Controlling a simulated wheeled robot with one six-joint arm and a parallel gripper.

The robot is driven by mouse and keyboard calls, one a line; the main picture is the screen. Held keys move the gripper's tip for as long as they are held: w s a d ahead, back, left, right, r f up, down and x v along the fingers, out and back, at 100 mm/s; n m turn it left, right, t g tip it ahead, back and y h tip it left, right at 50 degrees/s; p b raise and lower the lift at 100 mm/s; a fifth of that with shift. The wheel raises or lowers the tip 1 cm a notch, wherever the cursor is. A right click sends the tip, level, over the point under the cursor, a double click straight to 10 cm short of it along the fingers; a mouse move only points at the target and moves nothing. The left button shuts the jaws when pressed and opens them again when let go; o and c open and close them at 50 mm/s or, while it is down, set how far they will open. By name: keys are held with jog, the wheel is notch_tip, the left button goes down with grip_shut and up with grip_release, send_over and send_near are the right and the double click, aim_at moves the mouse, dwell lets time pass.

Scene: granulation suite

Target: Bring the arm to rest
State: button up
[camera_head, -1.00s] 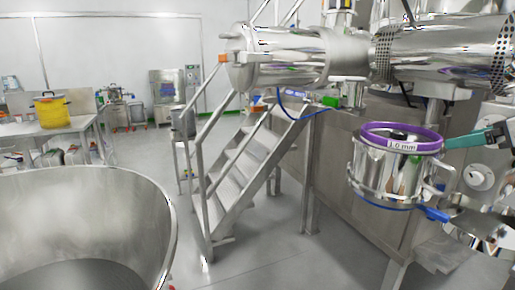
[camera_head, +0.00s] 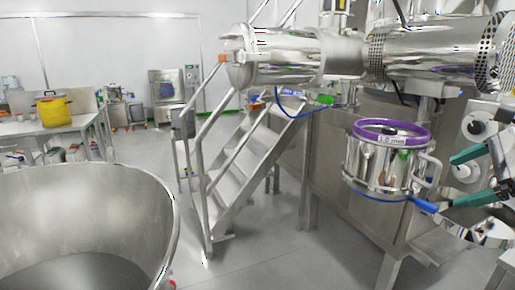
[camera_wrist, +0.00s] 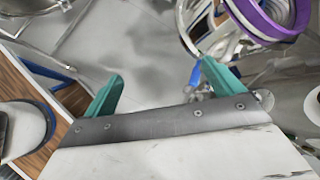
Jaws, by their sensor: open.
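My gripper (camera_head: 474,176) has two green fingers and shows at the right edge of the head view. It is open and empty, with the fingers wide apart. In the wrist view my gripper (camera_wrist: 155,85) has only floor between its fingers. A steel vessel (camera_head: 383,168) with a purple ring (camera_head: 392,134) labelled 1.0 mm on top is left of my gripper, apart from it in the head view. The purple ring (camera_wrist: 265,22) also shows at the top right of the wrist view. A blue handle (camera_head: 424,206) sticks out at the vessel's lower right.
A large steel bowl (camera_head: 95,215) fills the lower left. Steel stairs (camera_head: 238,165) stand in the middle beside the big machine (camera_head: 290,55). A yellow pot (camera_head: 53,110) stands on a table at the far left. The floor (camera_head: 265,240) between bowl and vessel is clear.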

jog(key=s+a+f+n+g+h, duration=0.2)
jog(key=s+a+n, duration=0.5)
jog(key=n, duration=0.4)
jog(key=s+a+f+n+g+h, duration=0.2)
jog(key=s+a+f+n+g, duration=0.2)
jog(key=s+a+f+n, duration=0.3)
jog(key=s+a+n, duration=0.1)
jog(key=a+n, duration=0.2)
jog(key=n, duration=0.1)
jog(key=shift+n+h, duration=0.3)
jog(key=shift+n, duration=0.1)
dwell(0.4)
